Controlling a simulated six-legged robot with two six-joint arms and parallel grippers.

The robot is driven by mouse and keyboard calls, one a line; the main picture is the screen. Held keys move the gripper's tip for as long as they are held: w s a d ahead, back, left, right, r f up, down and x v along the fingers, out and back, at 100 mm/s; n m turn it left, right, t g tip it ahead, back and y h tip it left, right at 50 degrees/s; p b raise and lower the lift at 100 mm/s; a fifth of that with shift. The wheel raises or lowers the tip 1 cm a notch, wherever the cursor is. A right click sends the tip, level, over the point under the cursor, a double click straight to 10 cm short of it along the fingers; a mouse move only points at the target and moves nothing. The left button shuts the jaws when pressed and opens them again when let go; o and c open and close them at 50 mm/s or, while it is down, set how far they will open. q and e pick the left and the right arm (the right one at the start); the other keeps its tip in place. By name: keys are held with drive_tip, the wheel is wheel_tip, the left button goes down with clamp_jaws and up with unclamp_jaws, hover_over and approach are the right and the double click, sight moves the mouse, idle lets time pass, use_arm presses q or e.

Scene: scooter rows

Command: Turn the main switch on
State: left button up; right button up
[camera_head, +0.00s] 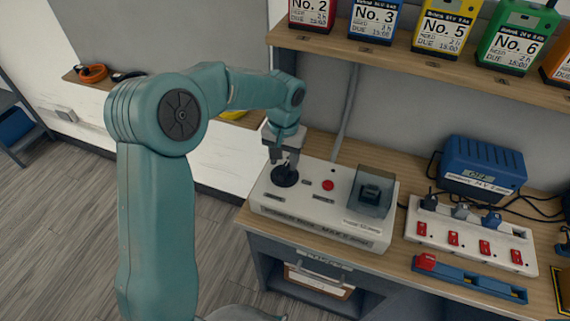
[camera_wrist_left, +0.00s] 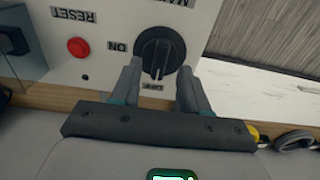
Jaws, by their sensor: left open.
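The main switch is a black rotary knob (camera_head: 285,177) on a white control box (camera_head: 330,232) on the bench. In the left wrist view the knob (camera_wrist_left: 160,52) has its grip bar roughly upright in the picture, in line with the partly hidden OFF label (camera_wrist_left: 155,87). The ON label (camera_wrist_left: 118,46) is to its left. My left gripper (camera_head: 284,162) is over the knob, pointing down. In the wrist view its open fingers (camera_wrist_left: 160,78) lie on either side of the knob's lower part. I cannot tell whether they touch it. My right gripper is not in view.
A red reset button (camera_head: 328,185) and a clear-covered switch (camera_head: 370,192) share the box. A power strip (camera_head: 470,236) and blue charger (camera_head: 482,166) stand to the right. A shelf of numbered battery packs (camera_head: 445,35) is above. A blue bar (camera_head: 470,280) lies in front of the strip.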

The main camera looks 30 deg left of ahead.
sight(285, 168)
use_arm(q)
drive_tip(key=f, duration=0.3)
drive_tip(key=shift+w+a+f, duration=0.15)
drive_tip(key=shift+w+f, duration=0.15)
drive_tip(key=shift+w, duration=0.05)
drive_tip(key=shift+s, duration=0.25)
drive_tip(key=shift+c, duration=0.6)
drive_tip(key=shift+w, duration=0.2)
clamp_jaws()
